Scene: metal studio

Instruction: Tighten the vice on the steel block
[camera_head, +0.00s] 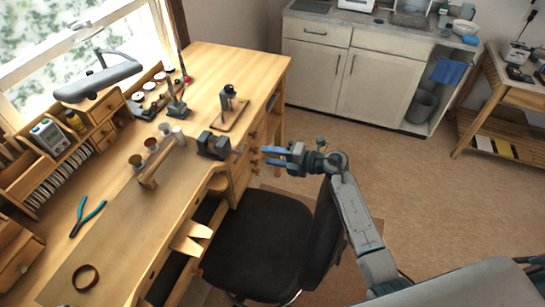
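A small dark grey vice (212,146) sits near the right edge of the wooden workbench. Its screw end points right, toward my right gripper. I cannot make out the steel block as a separate thing; it is too small to tell from the vice's jaws. My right gripper (270,157) has blue fingers, spread apart with a gap between them and nothing seen in it. It is to the right of the vice, beyond the bench edge, and looks apart from the vice. My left gripper is not in view.
A black chair (260,240) stands below my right arm. White cabinets (350,70) are at the back; the floor to the right is open.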

